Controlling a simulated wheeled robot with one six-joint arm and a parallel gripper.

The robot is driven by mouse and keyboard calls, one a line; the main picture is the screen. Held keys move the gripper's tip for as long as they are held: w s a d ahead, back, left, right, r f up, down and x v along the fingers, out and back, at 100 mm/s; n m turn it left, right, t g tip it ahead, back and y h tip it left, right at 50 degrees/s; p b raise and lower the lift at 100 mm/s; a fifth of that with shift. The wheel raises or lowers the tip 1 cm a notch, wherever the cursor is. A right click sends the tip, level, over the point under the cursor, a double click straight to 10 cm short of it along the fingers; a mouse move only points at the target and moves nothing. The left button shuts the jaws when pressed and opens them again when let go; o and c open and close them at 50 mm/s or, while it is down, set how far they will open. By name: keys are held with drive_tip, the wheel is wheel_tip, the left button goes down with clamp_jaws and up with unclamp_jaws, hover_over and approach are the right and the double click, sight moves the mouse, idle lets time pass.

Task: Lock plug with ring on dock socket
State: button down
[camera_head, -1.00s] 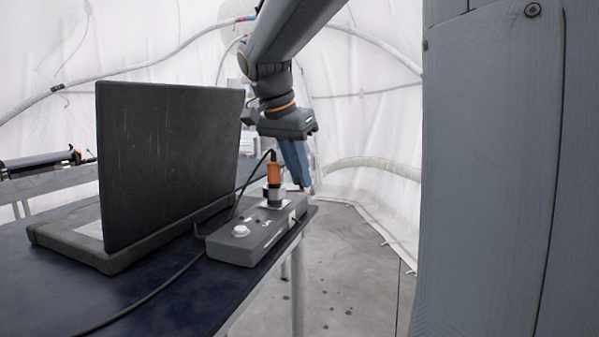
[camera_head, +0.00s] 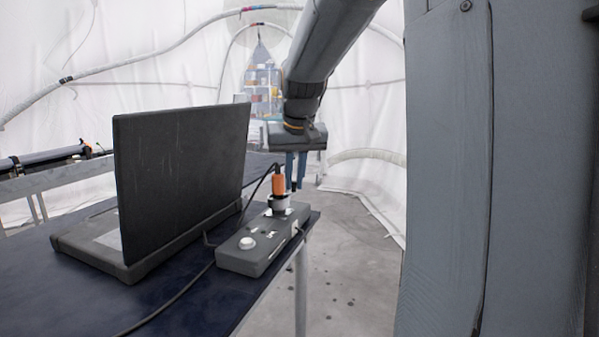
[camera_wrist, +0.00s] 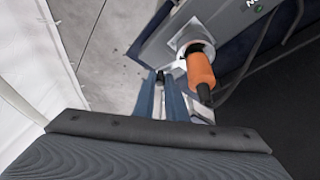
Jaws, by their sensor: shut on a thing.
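The orange plug (camera_head: 279,184) stands upright in the socket on top of the grey dock box (camera_head: 247,262), with a black cable at its upper end. A collar-like ring (camera_head: 280,204) surrounds its base; its pale rim shows in the wrist view (camera_wrist: 192,46), with the orange plug (camera_wrist: 201,72). My gripper (camera_head: 296,186) points down just right of the plug, its blue fingers apart from the orange body. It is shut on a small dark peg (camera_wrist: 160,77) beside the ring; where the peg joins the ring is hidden. I cannot tell how far the ring is turned.
An open black laptop (camera_head: 182,180) stands left of the dock on the dark table (camera_head: 180,305). The cable runs between them. The table's right edge lies close to the dock, with open floor (camera_head: 350,270) beyond. White tent walls surround the scene.

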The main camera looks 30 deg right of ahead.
drive_tip(key=shift+w+a+n+y+p, duration=0.15)
drive_tip(key=shift+w+n+y+p, duration=0.2)
drive_tip(key=shift+n, duration=0.3)
drive_tip(key=shift+w+a+n+y+p, duration=0.1)
drive_tip(key=shift+w+n+y+p, duration=0.1)
drive_tip(key=shift+n+p, duration=0.35)
drive_tip(key=c, duration=2.1)
unclamp_jaws()
drive_tip(key=shift+a, duration=0.1)
drive_tip(key=b+v, duration=0.1)
drive_tip(key=v, duration=0.6)
drive_tip(key=shift+s+r+b, duration=0.15)
drive_tip(key=shift+r+b, duration=0.15)
drive_tip(key=shift+r, duration=0.05)
